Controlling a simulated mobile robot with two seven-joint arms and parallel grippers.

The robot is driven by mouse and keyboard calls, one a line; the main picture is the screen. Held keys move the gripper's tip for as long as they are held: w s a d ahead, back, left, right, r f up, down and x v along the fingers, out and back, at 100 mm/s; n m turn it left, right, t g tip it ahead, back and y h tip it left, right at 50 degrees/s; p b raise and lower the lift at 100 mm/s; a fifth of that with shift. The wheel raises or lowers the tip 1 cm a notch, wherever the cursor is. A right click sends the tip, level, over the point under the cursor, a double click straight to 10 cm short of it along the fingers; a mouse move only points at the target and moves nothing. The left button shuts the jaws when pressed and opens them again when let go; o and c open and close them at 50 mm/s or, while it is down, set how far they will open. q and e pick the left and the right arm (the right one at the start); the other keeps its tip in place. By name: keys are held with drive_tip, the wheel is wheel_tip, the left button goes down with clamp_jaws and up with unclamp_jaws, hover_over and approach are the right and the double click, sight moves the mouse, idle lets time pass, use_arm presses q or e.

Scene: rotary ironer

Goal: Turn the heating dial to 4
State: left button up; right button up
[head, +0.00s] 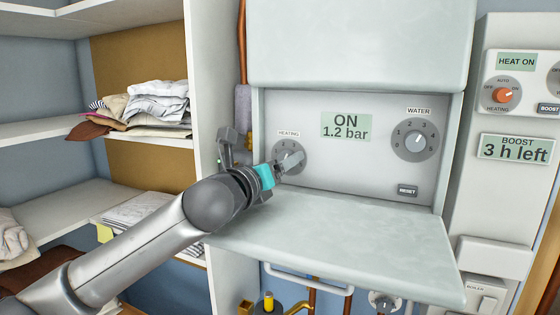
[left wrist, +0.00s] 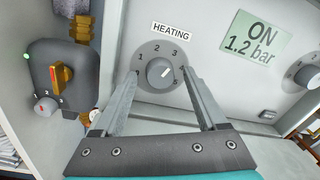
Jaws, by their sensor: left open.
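The heating dial (head: 289,151) is a round grey dial with a lighter knob, on the boiler's front panel under a HEATING label. My left gripper (head: 284,164) is open at the dial. In the left wrist view its fingers (left wrist: 161,74) stand either side of the knob, apparently not gripping it.
The water dial (head: 415,140) and reset button (head: 407,190) sit right of the display (head: 346,126), which reads ON, 1.2 bar. A lowered flap (head: 340,237) juts out below. Left is a grey valve box (left wrist: 62,75). Shelves with laundry (head: 150,105) stand farther left.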

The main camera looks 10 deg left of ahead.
use_arm(q)
drive_tip(key=shift+c, duration=0.2)
clamp_jaws()
idle(0.5)
